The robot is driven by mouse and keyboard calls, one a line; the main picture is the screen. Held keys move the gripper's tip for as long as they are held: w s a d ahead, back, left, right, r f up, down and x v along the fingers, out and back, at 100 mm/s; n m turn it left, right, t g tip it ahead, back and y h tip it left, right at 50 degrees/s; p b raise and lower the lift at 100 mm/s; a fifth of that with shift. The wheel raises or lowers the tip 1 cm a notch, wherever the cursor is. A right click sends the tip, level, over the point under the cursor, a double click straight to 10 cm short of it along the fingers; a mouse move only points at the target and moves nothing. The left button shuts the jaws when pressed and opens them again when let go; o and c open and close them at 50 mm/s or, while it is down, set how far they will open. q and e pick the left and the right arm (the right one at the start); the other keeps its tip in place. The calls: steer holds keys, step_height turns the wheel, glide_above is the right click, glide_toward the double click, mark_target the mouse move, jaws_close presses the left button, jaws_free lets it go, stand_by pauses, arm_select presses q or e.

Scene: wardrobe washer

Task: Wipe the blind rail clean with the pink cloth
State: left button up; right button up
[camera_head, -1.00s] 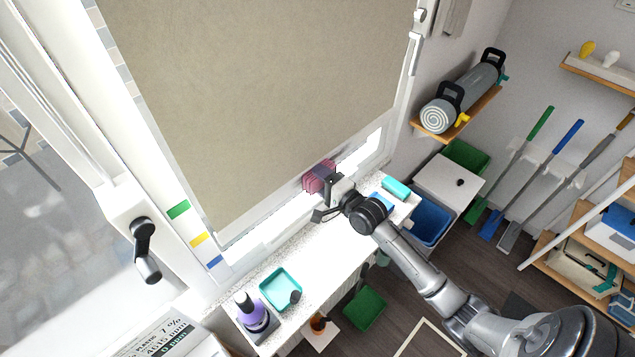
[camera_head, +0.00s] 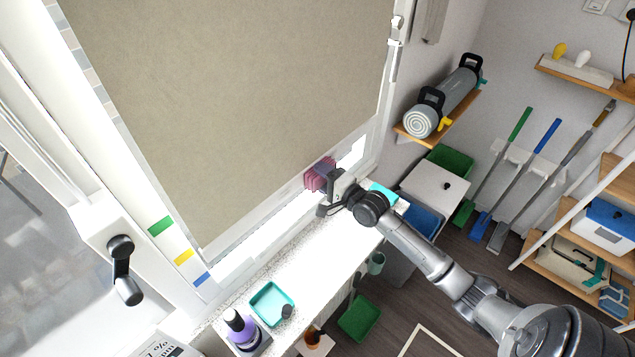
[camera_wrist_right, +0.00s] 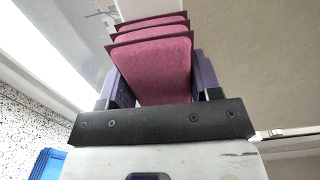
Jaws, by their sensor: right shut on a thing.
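The pink cloth (camera_head: 319,174) is folded in layers and held in my right gripper (camera_head: 328,178). In the right wrist view the cloth (camera_wrist_right: 155,65) sits between the two purple fingers of the gripper (camera_wrist_right: 155,80), its far end against a white surface. The blind (camera_head: 230,100) is a large beige sheet over the window. The blind rail (camera_head: 255,222) is the pale bar along its lower edge, and the cloth is at the right part of it. Whether cloth and rail touch is hard to tell. My left gripper is out of view.
The speckled sill (camera_head: 300,255) below carries a teal tray (camera_head: 271,303), a purple bottle (camera_head: 238,324) and a teal block (camera_head: 384,193) near my right wrist. A wall shelf (camera_head: 440,118) with a grey roll stands at the right. The middle of the sill is clear.

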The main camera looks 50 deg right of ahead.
mark_target(335, 166)
steer(key=shift+d, duration=0.85)
steer(key=shift+d+f+b, duration=0.1)
steer(key=shift+d+b, duration=0.35)
steer(key=shift+b, duration=0.1)
steer(key=shift+d+b, duration=0.8)
steer(key=shift+d, duration=0.65)
steer(key=d+b, duration=0.3)
steer(key=shift+d, duration=0.4)
steer(key=shift+r, duration=0.25)
steer(key=shift+a+r+p, duration=0.15)
steer(key=shift+a+p, duration=0.5)
steer(key=shift+p, duration=0.5)
steer(key=a+p, duration=0.2)
steer(key=shift+a+f+p, duration=0.2)
steer(key=shift+a+p, duration=0.05)
steer(key=shift+p, duration=0.05)
steer(key=shift+a+r+p, duration=0.15)
steer(key=shift+a+p, duration=0.6)
steer(key=shift+p, duration=0.2)
steer(key=shift+a+p, duration=0.95)
steer(key=shift+a, duration=0.25)
steer(key=shift+a+p, duration=0.65)
steer(key=shift+p, duration=0.1)
steer(key=shift+a+p, duration=0.5)
steer(key=shift+a, duration=0.2)
steer(key=shift+a+f+p, duration=0.2)
steer(key=shift+a+p, duration=0.15)
steer(key=shift+a, duration=0.2)
